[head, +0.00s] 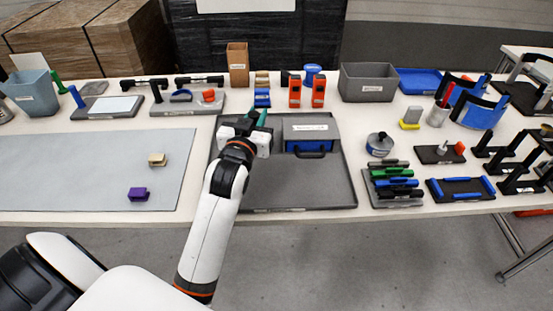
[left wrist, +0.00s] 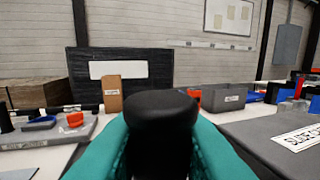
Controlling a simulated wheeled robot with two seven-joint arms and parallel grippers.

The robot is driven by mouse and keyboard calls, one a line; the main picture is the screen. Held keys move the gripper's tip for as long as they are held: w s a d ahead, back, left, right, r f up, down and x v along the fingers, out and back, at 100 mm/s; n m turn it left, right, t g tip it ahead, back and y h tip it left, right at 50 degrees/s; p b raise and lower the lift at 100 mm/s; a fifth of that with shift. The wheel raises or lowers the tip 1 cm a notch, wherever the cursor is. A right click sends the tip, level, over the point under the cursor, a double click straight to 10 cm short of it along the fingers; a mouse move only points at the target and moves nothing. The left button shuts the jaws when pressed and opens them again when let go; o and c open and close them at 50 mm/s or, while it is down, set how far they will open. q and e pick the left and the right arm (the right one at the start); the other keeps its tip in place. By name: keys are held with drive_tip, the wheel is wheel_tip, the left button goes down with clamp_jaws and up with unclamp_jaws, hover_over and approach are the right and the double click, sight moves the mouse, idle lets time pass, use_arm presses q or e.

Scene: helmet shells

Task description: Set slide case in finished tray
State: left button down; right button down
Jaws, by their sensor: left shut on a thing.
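The blue and grey case (head: 312,130), with a white label on top and a dark handle at its front, stands at the back right of a large dark grey tray (head: 300,190). In the left wrist view its labelled grey top (left wrist: 262,138) fills the lower right. My left gripper (head: 258,120) is just left of the case, over the tray's back left. Its teal fingers are shut on a black rounded part (left wrist: 160,115); whether this part belongs to the case I cannot tell. No tray label is readable as "finished". My right gripper is not in view.
A grey mat (head: 80,170) at left bears a tan block (head: 157,159) and a purple block (head: 138,194). A grey bin (head: 367,82) and orange items stand behind the tray. Black racks and blue parts crowd the right. The tray's front is bare.

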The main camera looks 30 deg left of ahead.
use_arm(q)
drive_tip(key=shift+w+a+r, duration=0.1)
drive_tip(key=shift+w+a, duration=0.15)
drive_tip(key=shift+a, duration=0.05)
wheel_tip(320, 180, down, 6)
drive_tip(key=shift+r+b, duration=0.1)
drive_tip(key=shift+b, duration=0.35)
drive_tip(key=shift+f, duration=1.9)
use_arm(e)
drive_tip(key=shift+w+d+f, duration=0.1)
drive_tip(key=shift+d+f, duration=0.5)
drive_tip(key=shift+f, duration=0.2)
use_arm(q)
drive_tip(key=c, duration=1.3)
unclamp_jaws()
drive_tip(key=shift+f+b, duration=0.1)
drive_tip(key=shift+b, duration=0.2)
